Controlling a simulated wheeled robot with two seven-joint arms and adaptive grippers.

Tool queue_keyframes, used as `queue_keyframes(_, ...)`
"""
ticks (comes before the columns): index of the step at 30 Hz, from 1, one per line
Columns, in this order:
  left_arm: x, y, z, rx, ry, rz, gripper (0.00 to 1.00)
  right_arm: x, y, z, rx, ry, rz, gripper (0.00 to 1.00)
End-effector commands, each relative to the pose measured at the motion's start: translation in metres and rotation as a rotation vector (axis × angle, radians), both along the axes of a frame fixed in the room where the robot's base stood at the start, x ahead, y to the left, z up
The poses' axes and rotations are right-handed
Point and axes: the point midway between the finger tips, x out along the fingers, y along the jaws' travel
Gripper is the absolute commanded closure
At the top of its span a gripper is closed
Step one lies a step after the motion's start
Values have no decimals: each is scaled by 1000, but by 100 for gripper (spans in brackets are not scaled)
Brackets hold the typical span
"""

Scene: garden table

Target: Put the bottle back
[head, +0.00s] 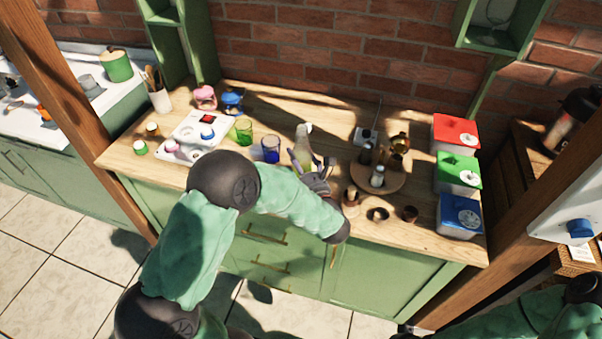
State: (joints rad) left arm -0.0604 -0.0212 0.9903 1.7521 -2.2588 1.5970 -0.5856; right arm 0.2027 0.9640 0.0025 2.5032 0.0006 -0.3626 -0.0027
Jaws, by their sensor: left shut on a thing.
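A clear bottle with a pale top and yellowish lower part (302,145) stands roughly upright at the middle of the wooden counter. My left gripper (304,164) is shut on it, low on its body; I cannot tell whether the bottle touches the counter. To its right is a round wooden tray (396,184) with several small bottles and jars on it, one of them white-capped (377,177). My right arm shows only at the bottom right, and its gripper is out of view.
A blue glass (271,150) and a green glass (244,131) stand left of the bottle. Several small brown cups, one of them here (410,214), are in front of the tray. Red (456,132), green (458,172) and blue (460,216) lidded boxes line the right end.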

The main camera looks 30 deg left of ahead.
Motion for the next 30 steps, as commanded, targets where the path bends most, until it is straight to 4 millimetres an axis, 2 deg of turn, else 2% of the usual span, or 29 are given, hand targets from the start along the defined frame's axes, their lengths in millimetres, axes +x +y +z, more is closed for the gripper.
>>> queue_keyframes(5,6,-3,-7,1,-3,0,83,0,0,-4,0,0,0,100)
queue_keyframes(13,8,-4,-39,2,-3,2,83,0,0,-24,0,0,0,100)
queue_keyframes(26,8,-4,-43,2,-4,1,83,0,0,-26,0,0,0,100)
queue_keyframes(27,8,-4,-43,1,-1,1,17,0,0,-26,0,0,0,100)
queue_keyframes(29,8,-4,-43,0,0,1,2,0,0,-25,0,0,0,100)
queue_keyframes(30,8,-4,-43,0,0,0,2,0,0,-25,0,0,0,100)
